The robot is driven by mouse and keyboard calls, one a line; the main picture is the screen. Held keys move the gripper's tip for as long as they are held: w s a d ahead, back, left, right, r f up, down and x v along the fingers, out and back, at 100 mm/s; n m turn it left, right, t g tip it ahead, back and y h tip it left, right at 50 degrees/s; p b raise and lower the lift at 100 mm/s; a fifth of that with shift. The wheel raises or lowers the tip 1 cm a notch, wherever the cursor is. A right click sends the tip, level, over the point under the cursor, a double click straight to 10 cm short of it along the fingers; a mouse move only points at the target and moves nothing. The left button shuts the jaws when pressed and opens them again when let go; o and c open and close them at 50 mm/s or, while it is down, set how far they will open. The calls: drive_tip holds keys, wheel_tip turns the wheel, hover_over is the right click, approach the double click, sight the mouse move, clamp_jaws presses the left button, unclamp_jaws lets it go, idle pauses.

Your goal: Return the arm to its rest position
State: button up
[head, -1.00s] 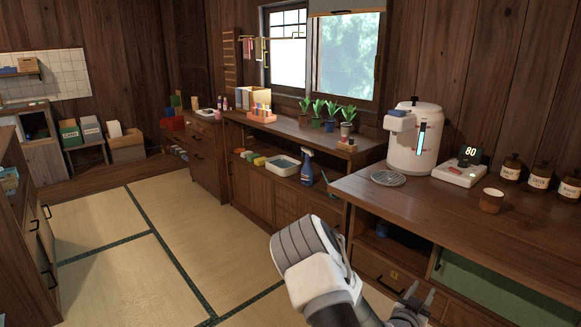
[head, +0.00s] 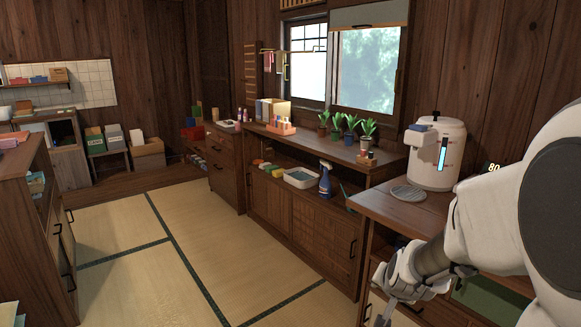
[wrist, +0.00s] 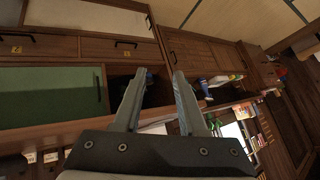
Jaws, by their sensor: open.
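My gripper (head: 384,312) is low at the right in the head view, in front of the wooden counter (head: 385,205). In the wrist view my gripper (wrist: 157,88) has its two fingers spread apart with nothing between them. My arm is folded and fills the right side of the head view, hiding much of the counter. The gripper looks apart from the cabinet fronts, though the exact gap is hard to judge.
A white water dispenser (head: 437,155) stands on the counter beside a round metal drip tray (head: 408,193). The tatami floor (head: 215,245) is clear. A dark shelf (head: 35,225) stands at left.

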drive_tip(key=s+a+r+n+g, duration=0.15)
drive_tip(key=s+r, duration=0.25)
drive_tip(key=s, duration=0.4)
drive_tip(key=s+a+r+n+y, duration=0.1)
drive_tip(key=s+a+r+n, duration=0.25)
drive_tip(key=s, duration=0.35)
drive_tip(key=s+a+r+n+g, duration=0.15)
drive_tip(key=s+r, duration=0.25)
drive_tip(key=s, duration=0.4)
wheel_tip(320, 180, up, 26)
drive_tip(key=p, duration=2.5)
drive_tip(key=shift+f+n+t+p, duration=0.25)
drive_tip(key=shift+n+t+p, duration=0.05)
drive_tip(key=shift+n+p, duration=0.15)
